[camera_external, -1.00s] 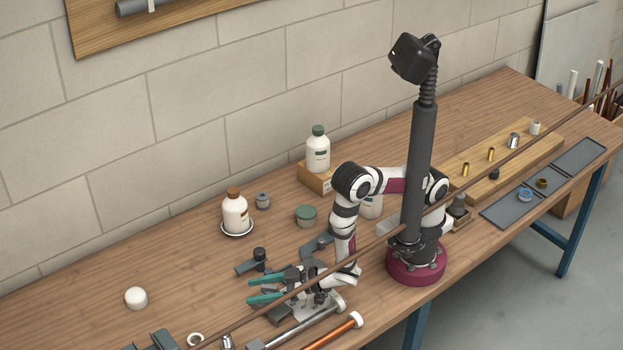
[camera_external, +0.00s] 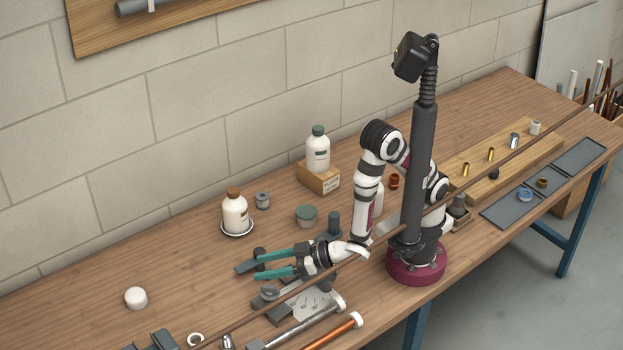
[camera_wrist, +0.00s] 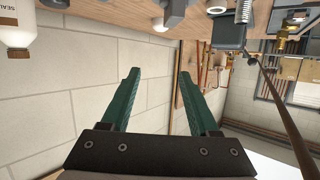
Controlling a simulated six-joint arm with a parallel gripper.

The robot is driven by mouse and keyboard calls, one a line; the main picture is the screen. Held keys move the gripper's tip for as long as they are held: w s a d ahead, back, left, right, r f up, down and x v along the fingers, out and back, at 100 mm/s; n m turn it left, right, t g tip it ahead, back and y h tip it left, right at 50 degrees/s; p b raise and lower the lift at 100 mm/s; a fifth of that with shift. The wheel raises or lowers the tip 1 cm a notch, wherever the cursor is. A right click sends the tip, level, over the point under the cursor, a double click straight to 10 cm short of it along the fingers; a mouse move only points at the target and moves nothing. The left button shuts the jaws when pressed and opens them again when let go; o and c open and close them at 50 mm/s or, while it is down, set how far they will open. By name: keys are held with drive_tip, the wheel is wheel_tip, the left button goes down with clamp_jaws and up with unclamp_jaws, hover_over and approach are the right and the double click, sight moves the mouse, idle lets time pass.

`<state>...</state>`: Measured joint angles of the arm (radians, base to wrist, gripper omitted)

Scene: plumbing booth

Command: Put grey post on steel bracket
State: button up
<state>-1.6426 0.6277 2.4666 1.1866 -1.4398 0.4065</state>
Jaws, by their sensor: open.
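A dark grey upright post (camera_external: 334,222) stands right of my gripper, at a flat grey piece; whether it is seated on it I cannot tell. Another flat grey metal piece, perhaps the steel bracket (camera_external: 244,267), lies on the bench by the fingertips, with a short dark round part (camera_external: 259,253) at it, partly hidden by a finger. My gripper (camera_external: 258,267) points left above the bench, its teal fingers apart. In the wrist view my gripper (camera_wrist: 158,74) has nothing between its fingers, only wall behind.
A white plate (camera_external: 313,303) and pipes (camera_external: 305,322) lie below my gripper. A long brown rod (camera_external: 480,177) crosses the view. Bench left of the gripper is fairly clear.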

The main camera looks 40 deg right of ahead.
drive_tip(key=w+d+r+m+g+h, duration=0.1)
drive_tip(key=w+d+m+h, duration=0.4)
drive_tip(key=w, duration=0.5)
drive_tip(key=w+d+r+m+g+h, duration=0.1)
drive_tip(key=w+d+m+g, duration=0.1)
drive_tip(key=d, duration=0.5)
drive_tip(key=w+d+r+m+g, duration=0.1)
drive_tip(key=d+r+m+g, duration=0.1)
drive_tip(key=d, duration=0.5)
drive_tip(key=s+d+r+m+g+h, duration=0.1)
drive_tip(key=s+d+r+m+g, duration=0.1)
drive_tip(key=s+d, duration=0.4)
drive_tip(key=s+d+r+m+g+h, duration=0.2)
drive_tip(key=s+d+m, duration=0.2)
drive_tip(key=d, duration=0.8)
drive_tip(key=shift+s+d+r, duration=0.15)
drive_tip(key=shift+s+d, duration=0.05)
drive_tip(key=shift+s, duration=0.8)
